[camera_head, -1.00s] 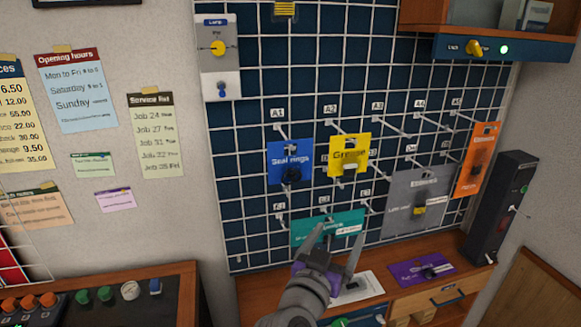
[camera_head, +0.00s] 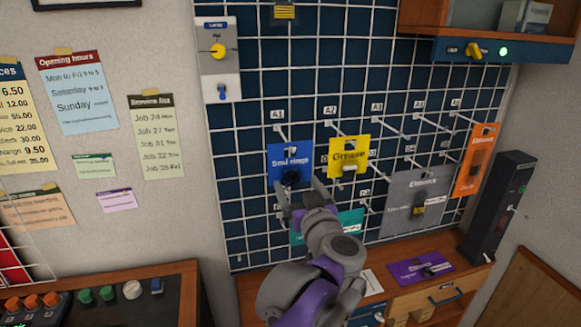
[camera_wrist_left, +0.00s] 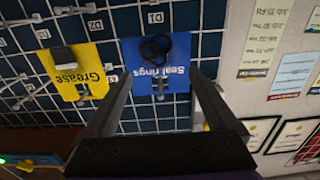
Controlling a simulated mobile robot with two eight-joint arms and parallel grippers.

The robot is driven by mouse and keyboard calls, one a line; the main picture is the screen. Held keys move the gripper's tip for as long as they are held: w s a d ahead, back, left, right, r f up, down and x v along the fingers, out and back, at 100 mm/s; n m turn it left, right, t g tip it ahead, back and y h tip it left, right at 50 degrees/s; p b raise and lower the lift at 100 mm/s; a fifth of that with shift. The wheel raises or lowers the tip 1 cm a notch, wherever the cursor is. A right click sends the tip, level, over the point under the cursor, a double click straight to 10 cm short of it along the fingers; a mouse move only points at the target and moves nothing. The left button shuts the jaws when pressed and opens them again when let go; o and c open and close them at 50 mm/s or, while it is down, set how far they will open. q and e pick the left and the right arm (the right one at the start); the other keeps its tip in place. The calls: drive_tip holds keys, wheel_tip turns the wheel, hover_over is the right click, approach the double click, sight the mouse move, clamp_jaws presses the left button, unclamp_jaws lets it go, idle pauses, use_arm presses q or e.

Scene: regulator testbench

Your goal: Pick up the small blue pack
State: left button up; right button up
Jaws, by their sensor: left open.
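The small blue pack (camera_head: 290,157), labelled "Seal rings" with dark rings on its lower part, hangs on the pegboard grid at hook A1. My left gripper (camera_head: 299,188) is open and empty, just below the pack in the head view. In the left wrist view, the blue pack (camera_wrist_left: 158,62) appears upside down beyond my open left gripper (camera_wrist_left: 160,75), roughly between the two fingertips. I cannot tell how much depth separates them. My right gripper is not in view.
A yellow Grease pack (camera_head: 349,156) hangs just right of the blue one. A teal pack (camera_head: 350,222) hangs below, partly hidden by my left arm. A grey pack (camera_head: 414,203) and an orange pack (camera_head: 477,160) hang further right. Bare hooks stick out from the grid.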

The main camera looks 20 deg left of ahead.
sight(294, 171)
use_arm(q)
drive_tip(key=x, duration=0.2)
drive_tip(key=r+p+x, duration=0.1)
drive_tip(key=x, duration=0.1)
drive_tip(key=shift+w, duration=0.4)
drive_tip(key=shift+w+a+f, duration=0.1)
drive_tip(key=shift+w, duration=0.15)
drive_tip(key=shift+s, duration=0.25)
drive_tip(key=shift+c, duration=0.4)
clamp_jaws()
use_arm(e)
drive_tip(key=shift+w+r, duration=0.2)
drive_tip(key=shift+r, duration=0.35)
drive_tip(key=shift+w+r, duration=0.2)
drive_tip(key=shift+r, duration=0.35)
use_arm(q)
drive_tip(key=shift+w, duration=0.1)
drive_tip(key=shift+r, duration=0.8)
drive_tip(key=b+v, duration=0.2)
drive_tip(key=v, duration=1.6)
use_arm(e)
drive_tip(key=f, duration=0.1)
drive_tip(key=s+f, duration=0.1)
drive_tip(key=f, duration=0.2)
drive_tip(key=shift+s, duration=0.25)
